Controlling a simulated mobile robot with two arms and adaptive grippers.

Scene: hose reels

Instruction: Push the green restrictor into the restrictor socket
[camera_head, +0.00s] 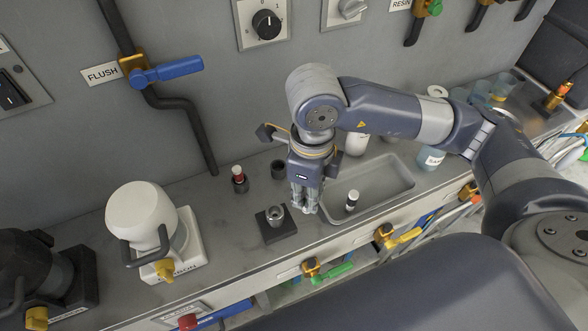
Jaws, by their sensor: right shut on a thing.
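My right gripper (306,203) points down over the bench between the socket block and the sink. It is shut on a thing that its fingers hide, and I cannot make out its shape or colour. The restrictor socket (276,215) looks like a short grey metal ring standing on a black square block (268,237), just left of the fingers and apart from them. I see no green restrictor. A red-topped piece (239,177) stands upright in a dark holder behind, to the left. My left gripper is out of view.
A dark cup (278,169) stands behind the socket. A white-topped black piece (352,200) stands in the grey sink (388,187), close right of the gripper. A white jug-like vessel (140,214) stands left. Bottles are behind my arm. Valves line the bench's front.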

